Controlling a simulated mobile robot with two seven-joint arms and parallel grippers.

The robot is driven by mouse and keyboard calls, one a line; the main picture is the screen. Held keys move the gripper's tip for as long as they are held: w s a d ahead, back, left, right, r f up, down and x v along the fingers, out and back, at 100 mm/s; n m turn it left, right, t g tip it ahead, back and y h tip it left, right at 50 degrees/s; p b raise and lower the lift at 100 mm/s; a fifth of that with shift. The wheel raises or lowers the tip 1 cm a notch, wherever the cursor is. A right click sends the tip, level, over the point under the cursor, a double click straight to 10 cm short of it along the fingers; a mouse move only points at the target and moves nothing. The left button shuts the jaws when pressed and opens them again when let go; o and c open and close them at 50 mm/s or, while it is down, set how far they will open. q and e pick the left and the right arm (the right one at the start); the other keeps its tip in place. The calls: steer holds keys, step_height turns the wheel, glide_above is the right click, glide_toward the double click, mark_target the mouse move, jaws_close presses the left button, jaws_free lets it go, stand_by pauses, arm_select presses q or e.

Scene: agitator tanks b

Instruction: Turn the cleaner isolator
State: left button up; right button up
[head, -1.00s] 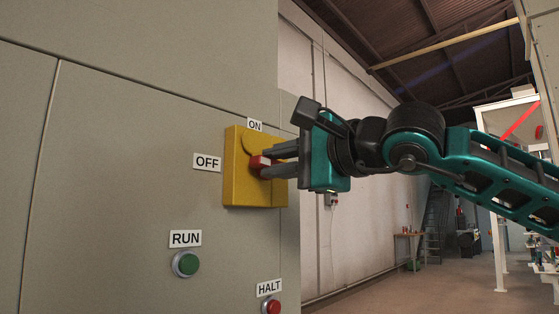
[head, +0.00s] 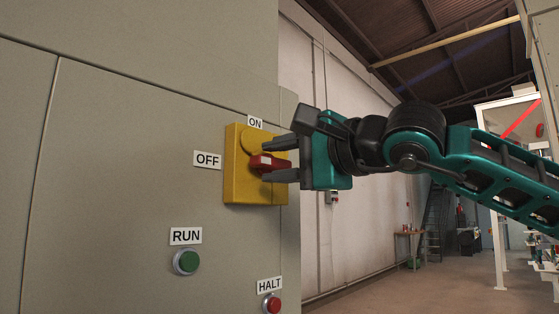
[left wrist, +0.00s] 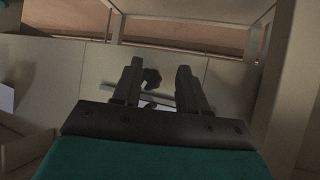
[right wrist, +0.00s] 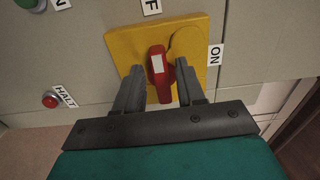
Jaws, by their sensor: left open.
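The isolator is a yellow plate (head: 238,187) on a grey cabinet, with a red handle (head: 268,163). The handle lies about level, and its white-marked end faces the OFF label (head: 207,159). The ON label (head: 255,122) is above the plate. My right gripper (head: 277,160) is open, with one finger above and one below the handle. In the right wrist view the red handle (right wrist: 161,78) stands between the two fingertips, with small gaps beside it. My left gripper (left wrist: 158,65) shows only in its wrist view, open and apart from the isolator.
Below the isolator are a green RUN button (head: 186,262) and a red HALT button (head: 271,304) on the cabinet panel. Open hall floor lies to the right, with a workbench (head: 409,236) far back. Pale panels surround my left gripper.

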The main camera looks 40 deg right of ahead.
steer(key=shift+o, duration=0.3)
steer(key=shift+s, duration=0.3)
steer(key=s+d+b, duration=0.1)
steer(key=s+b, duration=0.1)
steer(key=s, duration=1)
steer(key=shift+s, duration=0.15)
